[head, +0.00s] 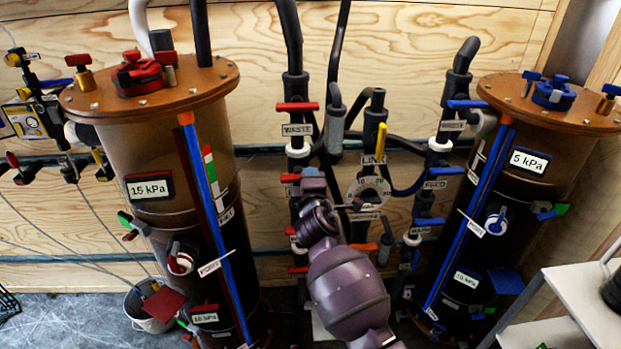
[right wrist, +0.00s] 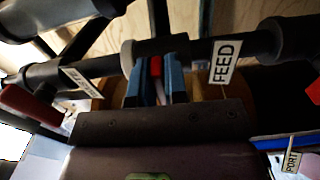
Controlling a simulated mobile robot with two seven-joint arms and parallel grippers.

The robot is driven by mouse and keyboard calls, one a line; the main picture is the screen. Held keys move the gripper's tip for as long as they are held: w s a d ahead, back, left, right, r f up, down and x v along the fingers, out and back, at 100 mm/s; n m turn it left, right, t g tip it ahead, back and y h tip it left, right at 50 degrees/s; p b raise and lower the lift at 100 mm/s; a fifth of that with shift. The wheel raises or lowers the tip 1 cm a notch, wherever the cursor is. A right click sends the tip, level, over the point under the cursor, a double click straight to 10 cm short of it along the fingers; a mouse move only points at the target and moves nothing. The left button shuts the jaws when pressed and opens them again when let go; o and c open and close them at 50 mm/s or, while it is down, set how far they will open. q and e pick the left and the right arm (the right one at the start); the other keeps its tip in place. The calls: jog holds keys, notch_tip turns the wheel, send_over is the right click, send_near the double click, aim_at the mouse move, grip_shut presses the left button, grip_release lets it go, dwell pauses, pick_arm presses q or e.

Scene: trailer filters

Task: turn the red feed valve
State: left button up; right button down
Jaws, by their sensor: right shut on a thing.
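The red feed valve handle (head: 290,178) shows in the head view as a short red piece on the left pipe column, beside my right gripper (head: 312,181). In the right wrist view, the red handle (right wrist: 155,66) sits between the two blue fingers of my right gripper (right wrist: 157,72), which is shut on it. A FEED label (right wrist: 222,61) hangs on the dark pipe just right of the fingers. My gripper and arm hide part of the valve and its label in the head view. My left gripper is not in view.
A brown filter column (head: 160,225) stands left and another (head: 530,165) right. Above the gripper is the red WASTE handle (head: 297,106); an orange handle (head: 364,246) and a round dial (head: 368,191) lie to its right. A white shelf (head: 590,300) is at lower right.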

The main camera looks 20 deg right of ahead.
jog(key=c, duration=1.2)
grip_release()
jog(key=shift+o, duration=0.2)
jog(key=shift+s, duration=0.1)
jog(key=v, duration=1)
jog(key=shift+s+a+p, duration=0.15)
jog(key=shift+s+p, duration=0.15)
jog(key=s+d+f+m+g+y, duration=0.2)
jog(key=s+f+m, duration=0.4)
jog(key=s+f, duration=0.5)
jog(key=s+d+f+m+g+y, duration=0.2)
jog(key=s+d+f+m+g, duration=0.2)
jog(key=s+f, duration=0.7)
jog(key=s+d+m, duration=0.2)
jog(key=s+m, duration=0.1)
jog(key=s, duration=0.2)
jog(key=shift+f+m+y, duration=0.2)
jog(key=shift+m+y, duration=0.1)
jog(key=shift+y, duration=0.1)
